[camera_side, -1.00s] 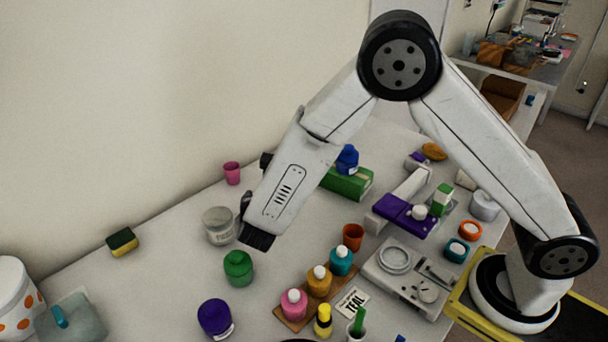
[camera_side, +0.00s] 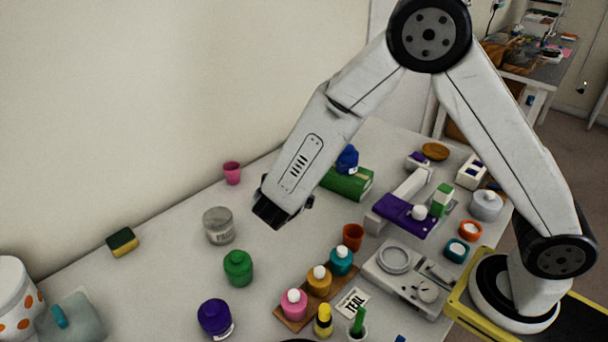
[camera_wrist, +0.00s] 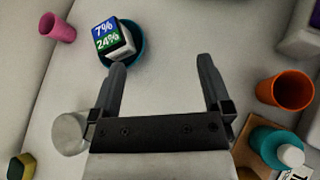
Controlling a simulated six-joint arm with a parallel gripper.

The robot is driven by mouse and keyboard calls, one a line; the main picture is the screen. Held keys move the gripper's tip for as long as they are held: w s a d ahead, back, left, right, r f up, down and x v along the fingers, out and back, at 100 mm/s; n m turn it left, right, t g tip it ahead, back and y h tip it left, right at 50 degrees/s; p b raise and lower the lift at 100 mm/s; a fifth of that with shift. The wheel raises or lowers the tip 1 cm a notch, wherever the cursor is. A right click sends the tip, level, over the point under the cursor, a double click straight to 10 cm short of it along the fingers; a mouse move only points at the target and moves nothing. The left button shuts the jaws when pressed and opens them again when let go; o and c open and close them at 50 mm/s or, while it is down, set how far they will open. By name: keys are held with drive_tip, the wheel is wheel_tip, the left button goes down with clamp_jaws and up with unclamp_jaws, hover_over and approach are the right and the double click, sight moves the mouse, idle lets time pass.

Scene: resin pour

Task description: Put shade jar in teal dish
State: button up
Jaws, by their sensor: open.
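In the wrist view a teal dish (camera_wrist: 140,42) lies beyond my fingertips, to the upper left. A white block (camera_wrist: 121,47) with blue and green faces reading "7%" and "24%" sits in or on it; I cannot tell if this is the shade jar. My gripper (camera_wrist: 166,75) is open, with nothing between its fingers; in the side view it hangs above the table (camera_side: 283,215). The arm seems to hide the dish in the side view. A green jar (camera_side: 238,267) and a purple jar (camera_side: 215,317) stand in front.
A grey jar (camera_side: 219,225), a pink cup (camera_side: 232,172) and a sponge (camera_side: 122,241) are on the left. An orange cup (camera_side: 352,236) and a wooden rack (camera_side: 291,317) of coloured bottles stand right of the jars. A scale (camera_side: 407,277) is further right.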

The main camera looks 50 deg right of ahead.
drive_tip(key=s+d+m+g+y, duration=0.1)
drive_tip(key=s+m+y, duration=0.2)
drive_tip(key=s+m, duration=0.2)
drive_tip(key=s+d+r+m+g+y, duration=0.1)
drive_tip(key=s+d+m+g+y, duration=0.1)
drive_tip(key=s+m, duration=0.3)
drive_tip(key=s+d+r+m+g+y, duration=0.1)
drive_tip(key=s+m+y, duration=0.2)
drive_tip(key=m, duration=0.7)
drive_tip(key=shift+s+d+r+y, duration=0.1)
drive_tip(key=shift+s+y, duration=0.05)
drive_tip(key=shift+s, duration=0.35)
drive_tip(key=shift+s+d+r+y, duration=0.1)
drive_tip(key=shift+s+y, duration=0.05)
drive_tip(key=shift+s, duration=0.35)
drive_tip(key=m, duration=0.3)
drive_tip(key=shift+s+d+r+t+y, duration=0.1)
drive_tip(key=shift+s+r+t+y, duration=0.2)
drive_tip(key=shift+r+y, duration=0.1)
